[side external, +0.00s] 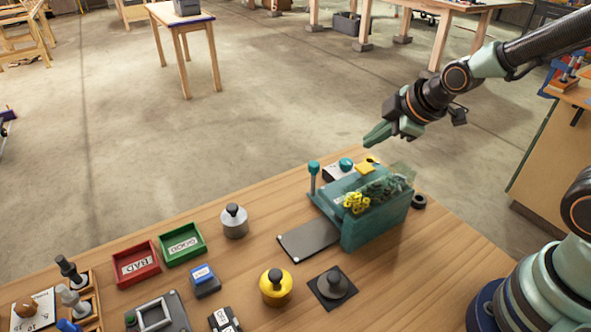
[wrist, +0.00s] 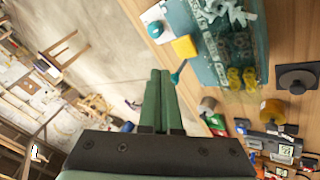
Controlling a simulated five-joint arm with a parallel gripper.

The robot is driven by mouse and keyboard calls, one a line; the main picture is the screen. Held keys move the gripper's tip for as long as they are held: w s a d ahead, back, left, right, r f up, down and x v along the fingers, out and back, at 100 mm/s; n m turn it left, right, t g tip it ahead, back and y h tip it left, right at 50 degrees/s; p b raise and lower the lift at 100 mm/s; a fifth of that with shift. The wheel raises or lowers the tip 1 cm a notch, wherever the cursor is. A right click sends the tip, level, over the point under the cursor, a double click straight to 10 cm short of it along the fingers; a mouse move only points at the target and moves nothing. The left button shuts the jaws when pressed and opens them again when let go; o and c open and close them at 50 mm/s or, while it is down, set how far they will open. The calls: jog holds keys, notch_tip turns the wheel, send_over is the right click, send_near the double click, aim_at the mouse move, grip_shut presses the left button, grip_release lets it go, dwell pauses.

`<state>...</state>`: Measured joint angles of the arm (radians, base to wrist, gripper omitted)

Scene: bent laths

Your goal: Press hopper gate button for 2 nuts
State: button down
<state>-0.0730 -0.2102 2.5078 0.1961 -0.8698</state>
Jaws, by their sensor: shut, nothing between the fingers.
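The teal hopper (side external: 372,228) stands on the wooden bench, with yellow and dark pieces under its clear cover; it also shows in the wrist view (wrist: 208,62). Behind it, a teal domed button (side external: 346,163) sits on a pale box, seen too in the wrist view (wrist: 155,29). A yellow square tab (side external: 366,168) is beside it, also in the wrist view (wrist: 183,47). A teal-knobbed lever (side external: 313,168) stands at the hopper's left. My gripper (side external: 369,142) is shut and empty, in the air above the button, apart from it; its fingers show in the wrist view (wrist: 160,73).
A dark grey plate (side external: 308,240) lies before the hopper. Red (side external: 136,264) and green (side external: 182,244) trays, a grey weight (side external: 234,222), a yellow knobbed weight (side external: 276,288) and a black base (side external: 332,287) stand nearby. A dark ring (side external: 419,201) lies right of the hopper.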

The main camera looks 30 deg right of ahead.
jog(key=shift+r, duration=0.9)
jog(key=shift+s+r, duration=0.1)
jog(key=s+d+r+m+g, duration=0.1)
jog(key=s+d+r+m, duration=0.1)
jog(key=s+r+m, duration=0.4)
jog(key=s+m, duration=0.3)
jog(key=m, duration=0.1)
jog(key=shift+s+d+r+m+g+h, duration=0.15)
jog(key=shift+d+m+g+h, duration=0.15)
jog(key=shift+d+m+g, duration=0.1)
